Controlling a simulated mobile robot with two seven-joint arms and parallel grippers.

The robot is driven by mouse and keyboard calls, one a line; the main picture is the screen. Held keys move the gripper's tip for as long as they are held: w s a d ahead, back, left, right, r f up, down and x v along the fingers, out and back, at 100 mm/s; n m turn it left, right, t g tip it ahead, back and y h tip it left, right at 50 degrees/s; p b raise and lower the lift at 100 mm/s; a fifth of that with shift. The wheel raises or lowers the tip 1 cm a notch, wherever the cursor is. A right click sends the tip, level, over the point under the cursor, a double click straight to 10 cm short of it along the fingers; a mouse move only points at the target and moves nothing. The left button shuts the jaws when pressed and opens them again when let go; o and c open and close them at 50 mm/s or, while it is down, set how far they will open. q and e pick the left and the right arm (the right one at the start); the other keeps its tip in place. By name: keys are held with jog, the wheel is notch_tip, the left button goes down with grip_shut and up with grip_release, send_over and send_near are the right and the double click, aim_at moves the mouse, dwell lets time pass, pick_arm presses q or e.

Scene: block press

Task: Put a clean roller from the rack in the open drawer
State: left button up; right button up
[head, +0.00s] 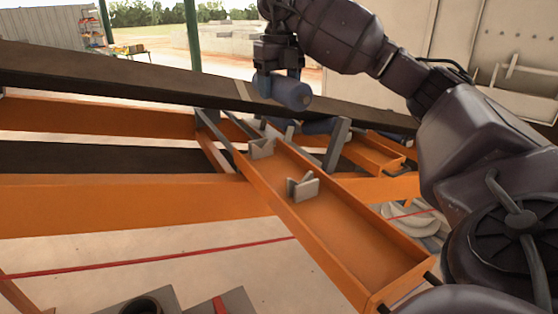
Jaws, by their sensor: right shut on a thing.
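My right gripper (277,76) is shut on a blue-grey roller (291,94) and holds it up, in front of the dark beam. The open drawer (345,232) is a long orange tray running from the middle toward the lower right. It has grey V-shaped rests (304,188) inside and a bare front half. The held roller is above and beyond the drawer's far end. Another blue-grey cylinder (320,127) shows partly behind a grey upright near that end. I cannot tell which part is the rack. My left gripper is out of view.
A dark beam (120,82) crosses the view above orange rails (110,205). A second orange tray (375,153) lies right of the drawer. Grey round parts (405,222) lie on the floor beside it. My right arm fills the right side.

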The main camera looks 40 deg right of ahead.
jog(key=p, duration=0.2)
send_near(279, 173)
notch_tip(279, 173, down, 5)
jog(key=shift+d+f, duration=0.1)
dwell(0.3)
jog(key=shift+f+b, duration=0.45)
jog(key=o, duration=1.3)
jog(key=shift+r+p, duration=0.6)
jog(key=shift+p, duration=0.05)
notch_tip(279, 173, up, 12)
jog(key=shift+f+b, duration=0.1)
jog(key=shift+b, duration=1.15)
